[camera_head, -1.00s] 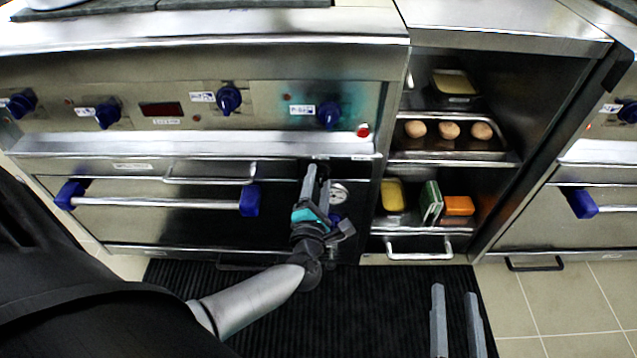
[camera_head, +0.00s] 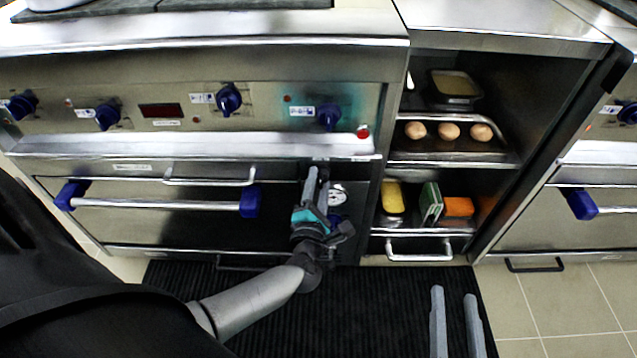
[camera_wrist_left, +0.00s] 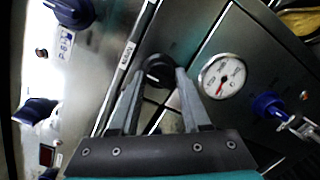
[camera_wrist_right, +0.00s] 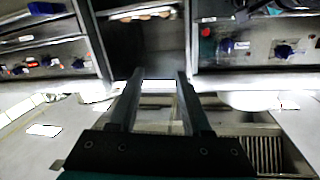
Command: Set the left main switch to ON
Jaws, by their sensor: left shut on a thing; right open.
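The main switch, a black round knob (camera_wrist_left: 158,70), sits on the steel panel beside a small printed label (camera_wrist_left: 127,54) in the left wrist view. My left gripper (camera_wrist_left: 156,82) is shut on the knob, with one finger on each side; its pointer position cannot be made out. In the head view my left gripper (camera_head: 317,172) is at the panel below the right end of the stove, and its fingers hide the knob. My right gripper (camera_head: 454,294) is open and empty above the dark mat. It also shows in the right wrist view (camera_wrist_right: 158,78).
A round white gauge (camera_head: 338,193) is just right of my left gripper, with a blue valve handle (camera_wrist_left: 268,104) near it. An oven door handle (camera_head: 160,203) lies to the left. Open shelves (camera_head: 400,155) with food stand to the right. The floor mat (camera_head: 390,310) is clear.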

